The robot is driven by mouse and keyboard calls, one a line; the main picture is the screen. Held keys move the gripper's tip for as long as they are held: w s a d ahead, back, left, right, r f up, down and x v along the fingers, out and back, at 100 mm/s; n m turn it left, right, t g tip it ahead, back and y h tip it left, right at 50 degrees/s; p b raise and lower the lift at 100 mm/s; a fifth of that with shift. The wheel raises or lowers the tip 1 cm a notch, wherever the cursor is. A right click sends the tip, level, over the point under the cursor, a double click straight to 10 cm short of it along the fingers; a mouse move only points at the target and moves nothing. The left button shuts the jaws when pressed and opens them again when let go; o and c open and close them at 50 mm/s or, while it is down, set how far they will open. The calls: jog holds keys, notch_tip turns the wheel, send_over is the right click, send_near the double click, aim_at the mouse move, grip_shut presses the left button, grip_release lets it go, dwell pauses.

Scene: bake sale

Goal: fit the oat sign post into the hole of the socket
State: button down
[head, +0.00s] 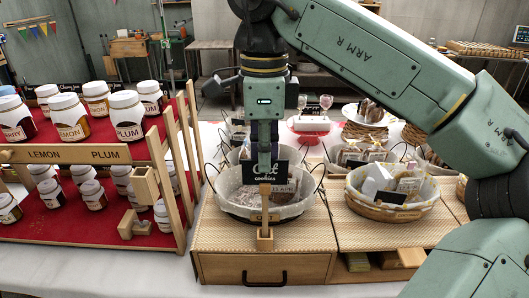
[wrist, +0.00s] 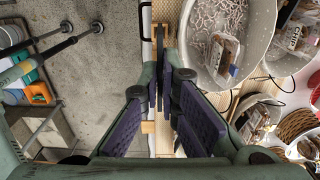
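The black oat sign (head: 282,172) stands upright and faces me in the head view. Its light wooden post (head: 265,204) runs straight down from it. The post's lower end meets the small wooden socket (head: 265,240) at the front edge of the woven-topped stand; how deep it sits in the hole I cannot see. My gripper (head: 265,160) points straight down at the sign's upper part. In the wrist view my gripper's fingers (wrist: 167,75) lie close together at their tips, with a thin dark edge near them; whether they press on the sign is unclear.
A wire-handled basin (head: 232,200) of packed cookies stands just behind the post; it also shows in the wrist view (wrist: 262,30). A wicker basket (head: 395,212) stands to the right. Jars on a tiered red rack (head: 110,222) stand left. The stand has a drawer (head: 225,270).

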jog(key=shift+f+b, duration=0.45)
jog(key=shift+f, duration=0.35)
jog(key=c, duration=1.7)
grip_release()
jog(key=shift+r, duration=0.1)
